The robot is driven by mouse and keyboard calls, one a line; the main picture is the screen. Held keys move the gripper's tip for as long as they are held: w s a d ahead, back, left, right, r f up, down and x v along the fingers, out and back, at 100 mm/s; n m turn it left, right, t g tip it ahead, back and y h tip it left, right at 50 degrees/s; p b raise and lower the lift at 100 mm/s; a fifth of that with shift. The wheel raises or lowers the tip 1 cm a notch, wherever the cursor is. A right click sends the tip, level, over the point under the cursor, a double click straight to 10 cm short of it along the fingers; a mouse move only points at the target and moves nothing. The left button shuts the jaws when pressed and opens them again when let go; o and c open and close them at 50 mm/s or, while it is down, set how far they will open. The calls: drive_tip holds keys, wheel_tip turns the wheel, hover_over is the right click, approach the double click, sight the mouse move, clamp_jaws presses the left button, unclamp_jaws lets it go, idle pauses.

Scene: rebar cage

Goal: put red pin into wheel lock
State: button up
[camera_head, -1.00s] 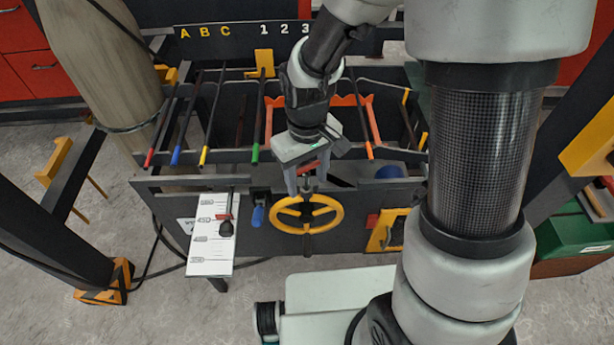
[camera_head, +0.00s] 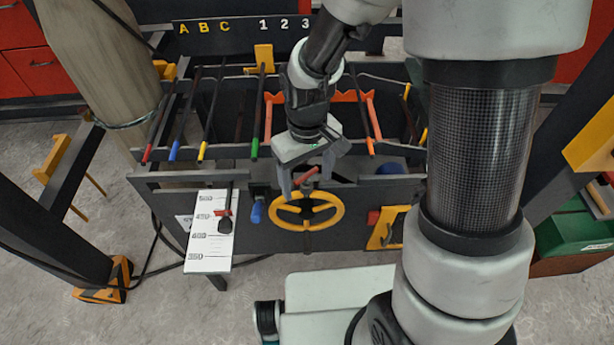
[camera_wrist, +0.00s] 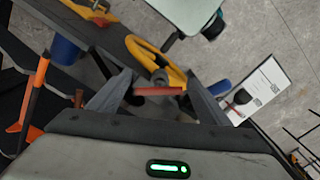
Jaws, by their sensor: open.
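The red pin (camera_head: 306,175) lies just above the yellow wheel (camera_head: 335,210) on the front of the dark frame in the head view. In the wrist view the red pin (camera_wrist: 158,91) lies crosswise next to a grey round knob (camera_wrist: 160,76) near the rim of the yellow wheel (camera_wrist: 148,56). My gripper (camera_head: 308,187) is open, with one finger on each side of the pin. In the wrist view my gripper (camera_wrist: 160,86) shows its fingers near the pin's ends, not clamped on it. I cannot tell how deep the pin sits in the lock.
A white scale board (camera_head: 209,232) with a dark-knobbed lever stands left of the wheel. A blue handle (camera_head: 257,212) is between them. A yellow bracket (camera_head: 386,228) is to the right. Rods with coloured tips lie behind my gripper.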

sight(307, 177)
wheel_tip(307, 177, up, 18)
drive_tip(key=p, duration=0.1)
drive_tip(key=shift+f, duration=0.25)
drive_tip(key=s+d+r+m+t+p, duration=0.2)
drive_tip(key=s+d+r+m+t, duration=0.3)
drive_tip(key=s+d+r, duration=0.4)
drive_tip(key=shift+s+d+r+m+t, duration=0.3)
drive_tip(key=shift+s+d, duration=0.2)
drive_tip(key=shift+d, duration=0.3)
